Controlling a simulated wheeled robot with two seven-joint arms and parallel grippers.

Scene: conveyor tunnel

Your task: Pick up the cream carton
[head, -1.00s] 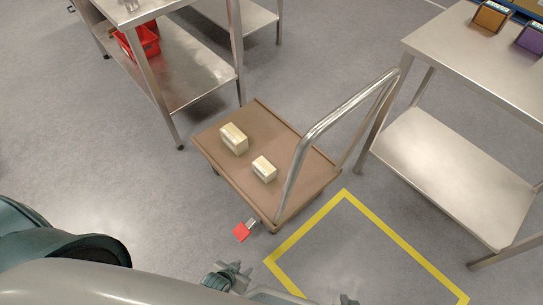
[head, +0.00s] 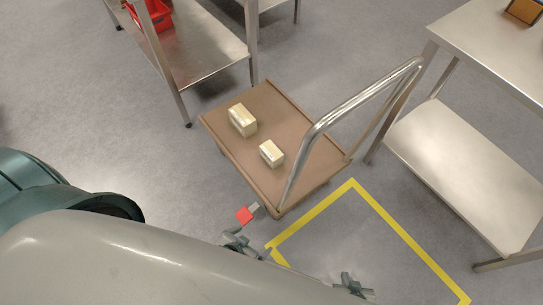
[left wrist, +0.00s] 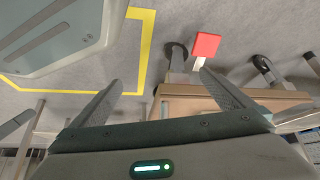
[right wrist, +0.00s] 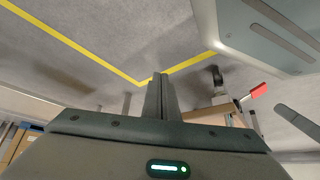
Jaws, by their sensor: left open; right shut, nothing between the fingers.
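Two cream cartons lie on the brown deck of a trolley (head: 222,128) in the head view. The larger carton (head: 242,121) is further back and left; the smaller carton (head: 271,153) is nearer the handle. My left gripper (head: 238,241) is below the trolley's near corner in the picture, away from both cartons. Its fingers are spread and empty in the left wrist view (left wrist: 165,85). My right gripper (head: 352,284) is over the yellow-marked floor area, also away from the cartons. Its fingers are together and empty in the right wrist view (right wrist: 158,92). Neither wrist view clearly shows a carton.
The trolley's metal handle (head: 318,128) rises on its right side. A red pedal (head: 244,215) sticks out at its near corner. A steel table (head: 480,45) stands right, a steel shelf (head: 205,68) with a red bin (head: 153,15) behind. Yellow-taped floor (head: 405,230) is clear.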

